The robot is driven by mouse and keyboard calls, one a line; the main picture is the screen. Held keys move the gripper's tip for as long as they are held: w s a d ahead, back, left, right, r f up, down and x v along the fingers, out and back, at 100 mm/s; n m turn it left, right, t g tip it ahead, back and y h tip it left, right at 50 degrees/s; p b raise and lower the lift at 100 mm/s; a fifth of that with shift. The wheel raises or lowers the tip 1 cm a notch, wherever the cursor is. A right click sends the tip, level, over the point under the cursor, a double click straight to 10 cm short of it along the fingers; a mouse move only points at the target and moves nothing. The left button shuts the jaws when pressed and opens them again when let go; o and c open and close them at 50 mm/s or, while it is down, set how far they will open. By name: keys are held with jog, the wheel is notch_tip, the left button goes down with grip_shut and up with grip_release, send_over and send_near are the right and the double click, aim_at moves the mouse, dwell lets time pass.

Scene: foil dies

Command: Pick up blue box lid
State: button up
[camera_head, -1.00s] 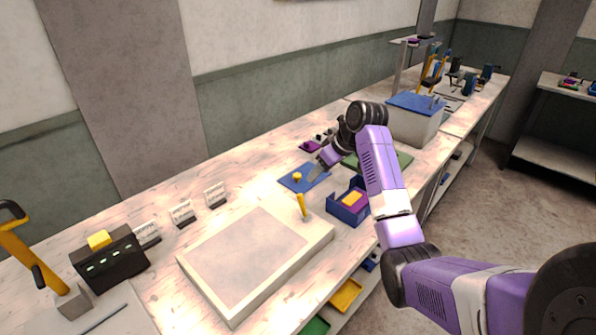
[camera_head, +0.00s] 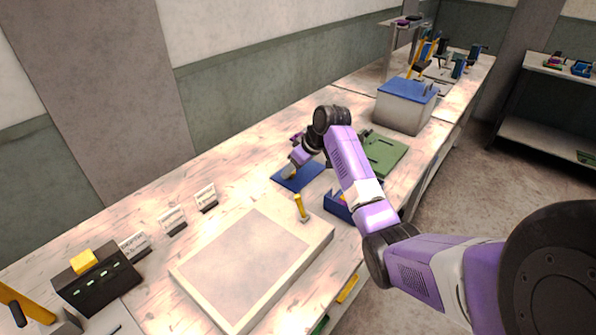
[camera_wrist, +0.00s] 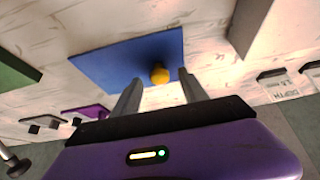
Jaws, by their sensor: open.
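The blue box lid (camera_head: 299,177) lies flat on the workbench, partly hidden by my arm in the head view. In the wrist view the lid (camera_wrist: 118,62) is a blue rectangle with a round yellow knob (camera_wrist: 159,73) near its edge closest to me. My gripper (camera_wrist: 160,86) is open, its two grey fingers on either side of the knob in that view, with gaps on both sides. In the head view my gripper (camera_head: 290,172) is low over the lid. Whether the fingers touch the lid cannot be told.
A blue open box (camera_head: 337,206) stands right of the lid, partly behind my arm. A pale framed board (camera_head: 250,270) with a yellow-handled tool (camera_head: 299,205) is in front. A green board (camera_head: 383,153) and a grey bin with blue top (camera_head: 402,108) stand behind.

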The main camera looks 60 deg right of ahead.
jog(key=shift+w+d+f, duration=0.1)
jog(key=shift+w+f, duration=0.2)
jog(key=shift+f, duration=0.25)
grip_shut()
jog(key=shift+r, duration=0.1)
